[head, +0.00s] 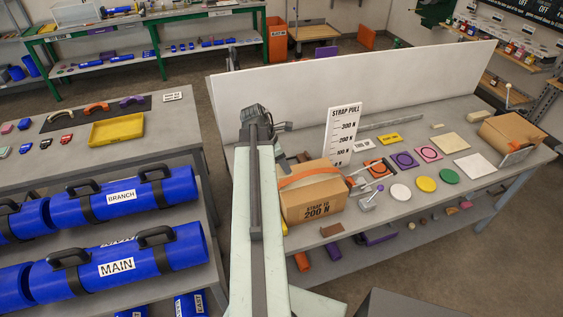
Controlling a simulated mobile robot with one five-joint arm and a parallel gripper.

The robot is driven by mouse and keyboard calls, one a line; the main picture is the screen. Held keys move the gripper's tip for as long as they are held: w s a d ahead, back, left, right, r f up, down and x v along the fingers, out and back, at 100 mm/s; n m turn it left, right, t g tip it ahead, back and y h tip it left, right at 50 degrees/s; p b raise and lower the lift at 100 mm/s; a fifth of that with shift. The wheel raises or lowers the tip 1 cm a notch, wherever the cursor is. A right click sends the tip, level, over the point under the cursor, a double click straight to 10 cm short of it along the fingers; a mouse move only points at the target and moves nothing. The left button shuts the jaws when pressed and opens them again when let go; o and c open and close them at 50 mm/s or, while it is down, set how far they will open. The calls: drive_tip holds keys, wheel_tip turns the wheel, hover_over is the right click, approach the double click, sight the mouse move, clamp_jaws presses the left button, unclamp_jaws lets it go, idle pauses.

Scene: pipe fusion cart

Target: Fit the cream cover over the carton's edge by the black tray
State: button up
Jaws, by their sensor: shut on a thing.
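My arm rises through the middle of the head view, and its dark end with my gripper (266,121) is above the right bench. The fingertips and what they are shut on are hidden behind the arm. A brown carton (322,205) marked "STRAP TO 200 N" stands on the bench just right of my arm, with an orange strap over its top. A second brown carton (510,138) stands at the bench's right end. I cannot make out the cream cover for sure; a flat cream square (450,143) lies on the bench. A dark piece shows between my arm and the strapped carton; I cannot tell whether it is the black tray.
A "STRAP PULL" sign (342,136) stands behind the strapped carton. White, yellow and green discs (424,184) and orange and purple squares lie right of it. A white panel (380,85) backs the bench.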

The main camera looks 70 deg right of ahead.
drive_tip(key=shift+s, duration=0.15)
wheel_tip(320, 180, down, 9)
drive_tip(key=b, duration=0.8)
drive_tip(key=shift+r+b, duration=0.2)
drive_tip(key=shift+b, duration=0.15)
drive_tip(key=o, duration=1.4)
drive_tip(key=shift+r, duration=0.1)
drive_tip(key=shift+r+p, duration=2.5)
drive_tip(key=shift+p, duration=0.1)
